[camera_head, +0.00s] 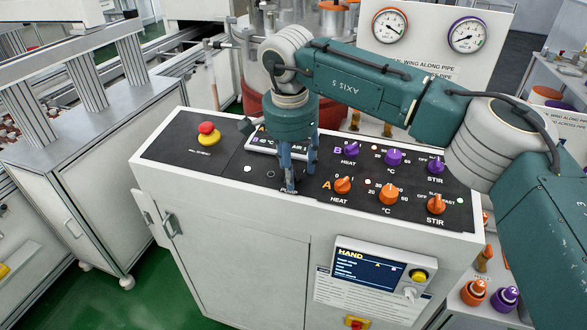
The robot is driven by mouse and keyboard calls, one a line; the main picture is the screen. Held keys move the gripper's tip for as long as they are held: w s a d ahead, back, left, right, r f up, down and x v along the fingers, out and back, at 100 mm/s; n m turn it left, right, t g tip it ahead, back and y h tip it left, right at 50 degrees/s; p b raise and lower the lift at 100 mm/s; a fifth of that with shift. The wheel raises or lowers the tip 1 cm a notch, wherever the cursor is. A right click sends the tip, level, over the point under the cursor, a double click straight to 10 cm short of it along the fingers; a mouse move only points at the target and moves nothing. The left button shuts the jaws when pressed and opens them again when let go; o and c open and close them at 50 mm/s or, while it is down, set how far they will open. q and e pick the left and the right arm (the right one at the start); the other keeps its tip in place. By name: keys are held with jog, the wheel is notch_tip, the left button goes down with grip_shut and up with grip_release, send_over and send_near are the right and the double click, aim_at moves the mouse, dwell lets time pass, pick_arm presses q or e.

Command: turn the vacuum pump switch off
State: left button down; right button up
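The control panel (215,172) is the dark sloping top of a white cabinet. My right gripper (301,180) points down at the middle of this panel, its two blue fingers apart with a gap between them. One fingertip is just above a partly covered white label that starts with "PU". The pump switch cannot be made out; my fingers cover the area by that label, so its position cannot be told. I cannot tell whether a fingertip touches the panel. My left gripper is not in view.
A red emergency button (206,128) on a yellow base is at the panel's left. Purple knobs (394,157) and orange knobs (389,194) stand close to the right of my gripper. A hand unit (371,275) hangs on the cabinet front. Two gauges (390,25) are behind.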

jog(key=shift+f, duration=0.1)
notch_tip(320, 180, up, 12)
jog(key=s, duration=0.2)
jog(key=shift+a, duration=0.25)
jog(key=shift+f, duration=0.1)
